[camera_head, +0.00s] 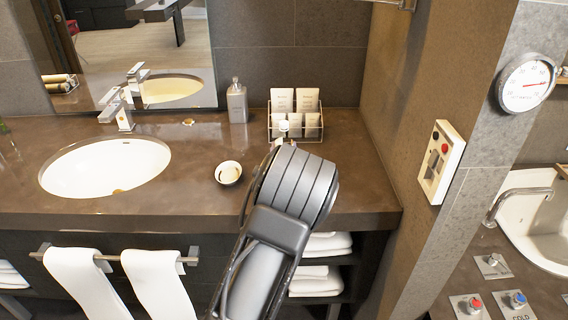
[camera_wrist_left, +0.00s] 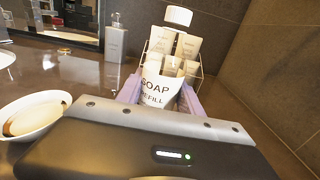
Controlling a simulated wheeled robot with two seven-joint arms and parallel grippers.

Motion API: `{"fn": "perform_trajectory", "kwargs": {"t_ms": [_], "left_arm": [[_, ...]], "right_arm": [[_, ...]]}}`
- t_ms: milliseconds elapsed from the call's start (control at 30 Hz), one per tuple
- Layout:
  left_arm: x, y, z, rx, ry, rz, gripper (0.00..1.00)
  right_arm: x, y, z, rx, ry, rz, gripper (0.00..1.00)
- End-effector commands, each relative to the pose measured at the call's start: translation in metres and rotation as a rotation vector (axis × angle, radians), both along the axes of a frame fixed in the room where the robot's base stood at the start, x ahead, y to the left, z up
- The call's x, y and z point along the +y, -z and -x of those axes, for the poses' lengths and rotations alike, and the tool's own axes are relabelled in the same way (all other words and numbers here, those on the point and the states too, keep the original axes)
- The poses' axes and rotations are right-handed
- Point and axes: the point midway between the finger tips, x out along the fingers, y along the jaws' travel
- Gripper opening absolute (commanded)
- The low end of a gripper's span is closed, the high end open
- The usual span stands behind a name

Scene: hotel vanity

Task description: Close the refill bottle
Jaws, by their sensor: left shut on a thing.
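The white refill bottle (camera_wrist_left: 160,88), marked "SOAP REFILL", stands upright between the lavender fingers of my left gripper (camera_wrist_left: 159,95) in the left wrist view. The gripper is shut on it, with the fingers at its two sides. A white cap (camera_wrist_left: 178,16) shows above the bottle, in front of the tube rack; I cannot tell whether it is seated. In the head view my left arm hides the gripper and most of the bottle; only a small white top (camera_head: 283,126) shows past the wrist. My right gripper is not in view.
A wire rack (camera_head: 296,134) of white tubes stands close behind the bottle. A grey dispenser (camera_head: 237,102) is at the back, and a round soap dish (camera_head: 228,173) is left of my arm. The sink (camera_head: 105,166) lies further left; a tiled wall closes off the right.

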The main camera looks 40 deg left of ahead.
Motion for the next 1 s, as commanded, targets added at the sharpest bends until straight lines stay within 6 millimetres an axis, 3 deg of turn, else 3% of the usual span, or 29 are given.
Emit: {"fn": "perform_trajectory", "kwargs": {"t_ms": [367,700,1000], "left_arm": [[0.000,0.005,0.000,-0.002,0.000,0.000,0.00],[0.000,0.044,0.000,-0.002,0.000,-0.001,0.00],[0.000,0.045,0.000,-0.003,0.000,0.000,0.00]], "right_arm": [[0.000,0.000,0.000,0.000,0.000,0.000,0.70],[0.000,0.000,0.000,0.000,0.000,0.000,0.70],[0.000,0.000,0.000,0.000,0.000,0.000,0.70]]}}
